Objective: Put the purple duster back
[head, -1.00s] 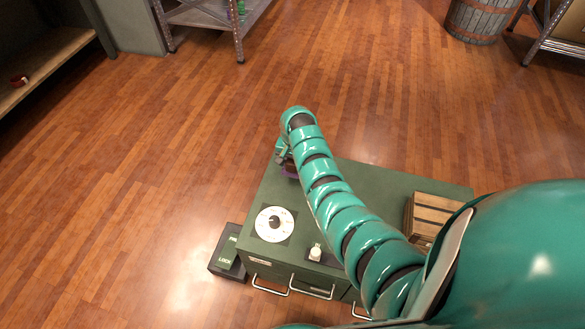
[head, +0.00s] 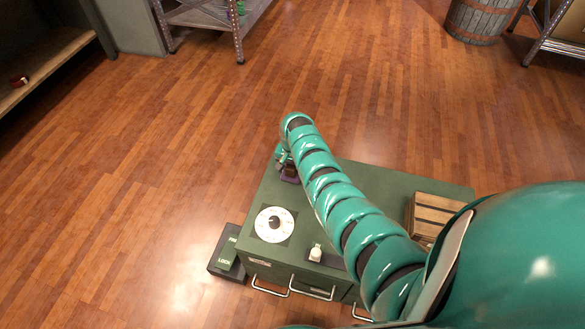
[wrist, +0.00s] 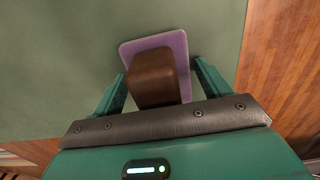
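The purple duster (head: 290,178) is a flat purple pad with a brown block handle, near the far left corner of the green cabinet top (head: 375,190). In the wrist view the duster (wrist: 156,78) lies against the green surface, its brown handle between the two teal fingers. My gripper (wrist: 162,84) is open around the handle, with a narrow gap visible on each side. In the head view my gripper (head: 284,158) is at the duster, partly hidden by my arm.
On the cabinet top are a white dial (head: 274,225), a small white object (head: 316,253) and a wooden crate (head: 432,217). A dark box marked LOCK (head: 227,255) stands at the left. Shelves and a barrel (head: 474,20) are farther off; the wooden floor between is clear.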

